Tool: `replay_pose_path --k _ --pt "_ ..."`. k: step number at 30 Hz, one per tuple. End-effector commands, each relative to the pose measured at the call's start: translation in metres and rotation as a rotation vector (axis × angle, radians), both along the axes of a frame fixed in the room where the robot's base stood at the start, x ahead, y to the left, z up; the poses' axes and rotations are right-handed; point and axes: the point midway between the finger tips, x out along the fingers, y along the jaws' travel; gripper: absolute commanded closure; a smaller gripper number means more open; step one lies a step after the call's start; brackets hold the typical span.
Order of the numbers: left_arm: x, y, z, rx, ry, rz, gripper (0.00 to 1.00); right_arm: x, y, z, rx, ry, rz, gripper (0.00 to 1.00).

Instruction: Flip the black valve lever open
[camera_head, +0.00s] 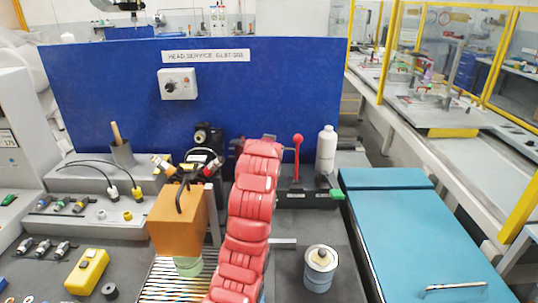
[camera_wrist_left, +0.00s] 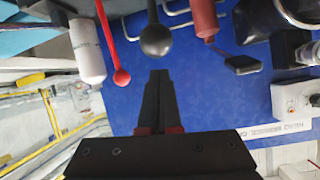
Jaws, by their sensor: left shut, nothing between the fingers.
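The black valve lever (camera_wrist_left: 155,35) shows in the left wrist view, which looks upside down. It is a dark rod with a round black knob. My left gripper (camera_wrist_left: 160,75) is shut and empty, its narrow black fingertips pointing at the knob. In the picture a small gap separates tips and knob; I cannot tell the depth. A red lever (camera_wrist_left: 110,40) with a ball end stands beside it, tilted in that view. In the head view the red lever (camera_head: 297,155) stands upright. The black lever and the left gripper are hidden there behind my red segmented arm. My right gripper is not in view.
A white bottle (camera_head: 326,150) stands right of the red lever; it also shows in the left wrist view (camera_wrist_left: 88,50). A blue panel (camera_head: 270,85) rises behind. An orange block (camera_head: 178,220) stands at left. A metal can (camera_head: 320,272) is in front.

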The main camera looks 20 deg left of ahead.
Motion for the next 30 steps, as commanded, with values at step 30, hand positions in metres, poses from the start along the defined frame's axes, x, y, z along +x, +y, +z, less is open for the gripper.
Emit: replay_pose_path --k 30 --pt "-0.08 -0.017 0.059 0.0 -0.005 0.001 1.0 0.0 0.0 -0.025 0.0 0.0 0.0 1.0"
